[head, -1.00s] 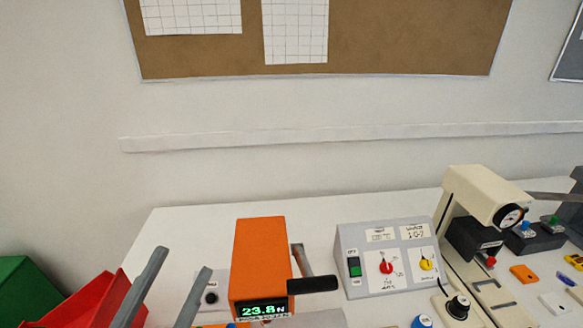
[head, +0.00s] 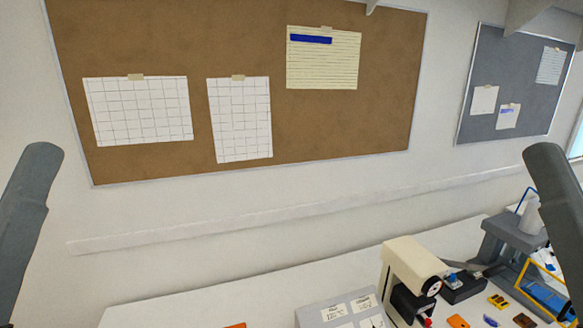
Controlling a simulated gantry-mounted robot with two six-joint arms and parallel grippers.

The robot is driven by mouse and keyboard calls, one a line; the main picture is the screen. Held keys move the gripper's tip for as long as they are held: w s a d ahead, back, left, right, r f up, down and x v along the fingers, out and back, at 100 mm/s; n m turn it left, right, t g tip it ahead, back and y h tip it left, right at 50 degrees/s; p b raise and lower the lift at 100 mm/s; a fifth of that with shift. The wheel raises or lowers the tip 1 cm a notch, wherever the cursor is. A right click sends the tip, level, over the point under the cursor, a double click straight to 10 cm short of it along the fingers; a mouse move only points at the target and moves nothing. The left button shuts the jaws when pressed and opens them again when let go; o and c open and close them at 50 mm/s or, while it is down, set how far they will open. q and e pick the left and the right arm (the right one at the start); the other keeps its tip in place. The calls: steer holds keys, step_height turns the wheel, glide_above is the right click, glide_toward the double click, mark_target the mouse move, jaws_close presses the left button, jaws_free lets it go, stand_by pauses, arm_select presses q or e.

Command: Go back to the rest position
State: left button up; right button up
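The grey panel box (head: 335,314) with white labels, which carries the rotary switches, shows only its top part at the bottom edge in the head view. Its knobs are cut off below the frame. A small piece of the orange device (head: 236,326) shows at the bottom edge. A dark grey link of my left arm (head: 25,220) stands at the left edge, and one of my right arm (head: 560,215) at the right edge. Both are raised and clear of the panel. Neither gripper's fingertips show.
The cream press (head: 412,262) stands right of the panel. Several small parts lie on the white table (head: 200,300) at right, near a grey stand (head: 515,235). A brown pinboard (head: 180,50) and a grey board (head: 510,70) hang on the wall. The table's left stretch in view is bare.

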step_height(320, 180, up, 25)
steer(key=p, duration=2.1)
step_height(320, 180, down, 43)
steer(key=b, duration=4.3)
steer(key=shift+f, duration=0.15)
step_height(320, 180, up, 43)
steer(key=p, duration=4.3)
